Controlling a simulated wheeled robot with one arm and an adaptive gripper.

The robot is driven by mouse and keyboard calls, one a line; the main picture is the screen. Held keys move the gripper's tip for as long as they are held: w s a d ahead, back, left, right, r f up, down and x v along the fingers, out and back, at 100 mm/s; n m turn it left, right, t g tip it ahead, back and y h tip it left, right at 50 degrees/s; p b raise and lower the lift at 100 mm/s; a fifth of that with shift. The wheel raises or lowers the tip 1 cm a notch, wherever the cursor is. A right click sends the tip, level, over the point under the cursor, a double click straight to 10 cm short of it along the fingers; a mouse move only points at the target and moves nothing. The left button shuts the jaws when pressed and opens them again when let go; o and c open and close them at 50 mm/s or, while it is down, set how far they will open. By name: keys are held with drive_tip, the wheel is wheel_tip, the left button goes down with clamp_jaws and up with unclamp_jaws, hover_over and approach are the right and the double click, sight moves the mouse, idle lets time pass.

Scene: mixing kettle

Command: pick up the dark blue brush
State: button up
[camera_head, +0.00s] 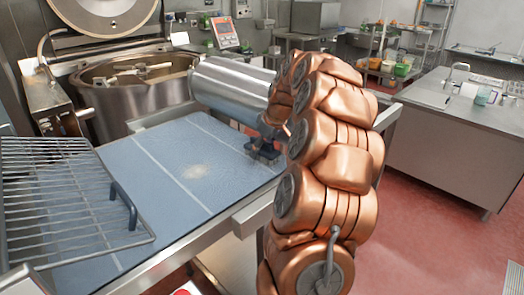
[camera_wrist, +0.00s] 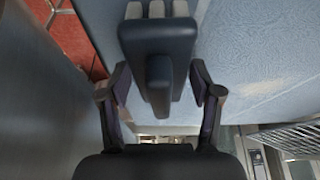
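The dark blue brush (camera_wrist: 158,45) has a dark handle block and pale bristles, which show at the top of the wrist view. It is on the blue work surface near its right edge. In the head view it is a small dark shape (camera_head: 264,150), partly hidden by my arm. My gripper (camera_wrist: 160,92) is open. Its two fingers are on either side of the brush's upright handle, with a visible gap on each side. In the head view the fingers are too small and hidden to make out.
A wire rack (camera_head: 62,190) lies on the left of the blue surface (camera_head: 215,155), with a dark blue piece (camera_head: 123,205) at its edge. A pale powdery patch (camera_head: 195,172) marks the surface. The open mixing kettle (camera_head: 130,105) stands behind. A steel counter (camera_head: 440,140) is at right.

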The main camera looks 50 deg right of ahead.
drive_tip(key=c, duration=0.9)
drive_tip(key=shift+r+b, duration=1.1)
drive_tip(key=shift+r, duration=0.5)
drive_tip(key=s+a+r+b, duration=0.1)
drive_tip(key=s+a+b, duration=0.4)
drive_tip(key=s+a, duration=0.4)
drive_tip(key=s, duration=0.4)
drive_tip(key=shift+s+r+b, duration=0.15)
drive_tip(key=shift+r+b, duration=0.25)
